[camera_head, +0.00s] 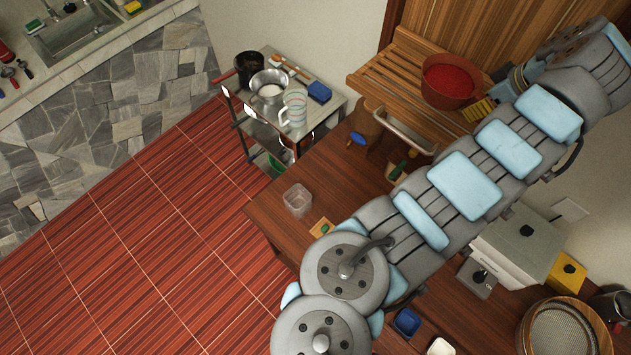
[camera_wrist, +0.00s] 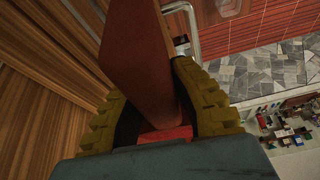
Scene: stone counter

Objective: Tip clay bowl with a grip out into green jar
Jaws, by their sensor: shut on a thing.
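The clay bowl (camera_head: 450,103) is reddish brown and filled with bright red contents. It appears upright, over or on the slatted wooden stand at the upper right of the head view. My gripper (camera_head: 479,110), with yellow ribbed fingers, is at the bowl's right side. In the wrist view my gripper (camera_wrist: 158,95) is shut on a reddish-brown part of the bowl (camera_wrist: 140,45), which looks like its grip. I cannot surely pick out the green jar; a small dark green thing (camera_head: 398,170) stands below the stand, partly near my arm.
The slatted wooden stand (camera_head: 375,84) is beside the wooden wall. A metal cart (camera_head: 328,112) with a measuring jug (camera_head: 294,108) and pots stands left. A clear container (camera_head: 297,200) sits on the wooden counter (camera_head: 262,212). My arm covers much of the counter.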

